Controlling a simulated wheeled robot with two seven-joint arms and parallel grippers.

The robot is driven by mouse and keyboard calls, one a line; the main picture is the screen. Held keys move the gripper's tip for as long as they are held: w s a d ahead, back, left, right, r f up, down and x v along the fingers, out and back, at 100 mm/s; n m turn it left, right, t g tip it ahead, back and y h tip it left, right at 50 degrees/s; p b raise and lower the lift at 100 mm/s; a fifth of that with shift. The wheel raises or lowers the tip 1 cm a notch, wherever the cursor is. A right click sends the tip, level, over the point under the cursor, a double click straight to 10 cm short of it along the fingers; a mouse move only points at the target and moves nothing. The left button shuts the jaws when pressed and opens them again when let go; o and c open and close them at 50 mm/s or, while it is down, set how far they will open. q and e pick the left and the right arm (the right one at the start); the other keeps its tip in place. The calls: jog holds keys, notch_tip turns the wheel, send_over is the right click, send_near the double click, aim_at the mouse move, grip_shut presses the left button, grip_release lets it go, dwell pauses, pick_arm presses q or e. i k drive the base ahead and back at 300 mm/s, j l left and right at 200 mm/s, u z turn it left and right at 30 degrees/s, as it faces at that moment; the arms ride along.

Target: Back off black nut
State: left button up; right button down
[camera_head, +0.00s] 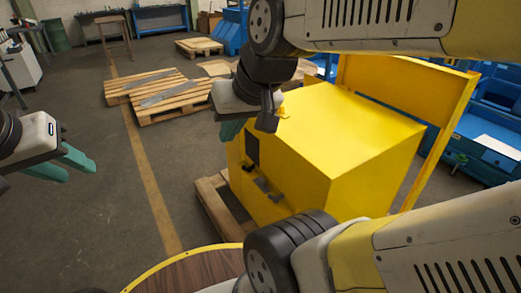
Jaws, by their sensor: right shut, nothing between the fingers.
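I cannot make out the black nut. A large yellow housing (345,130) stands in the middle right, with a dark opening (252,147) and a small bracket (268,190) on its left face. My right gripper (232,130) is shut and empty in front of the housing's upper left corner; its arm hides part of the top. My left gripper (66,166) hangs over bare floor at the left, its two teal fingers apart with nothing between them, well away from the housing.
The housing stands on a wooden pallet (212,208). A round wood-topped surface with a yellow rim (165,262) is at the bottom. More pallets (165,97) lie behind, and blue benches (490,145) stand at the right. The left floor is clear.

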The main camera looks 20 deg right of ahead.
aim_at(249, 169)
jog(key=i+j+z, duration=0.1)
jog(key=z, duration=0.3)
jog(key=i+j+z, duration=0.2)
jog(key=z, duration=0.25)
jog(key=i+j+z, duration=0.25)
jog(key=z, duration=0.15)
jog(key=i+j, duration=0.2)
jog(key=i+j+z, duration=0.15)
jog(key=j, duration=0.3)
jog(key=i+j, duration=0.15)
jog(key=j, duration=0.2)
jog(key=i+j+z, duration=0.2)
jog(key=j, duration=0.45)
jog(key=i, duration=0.1)
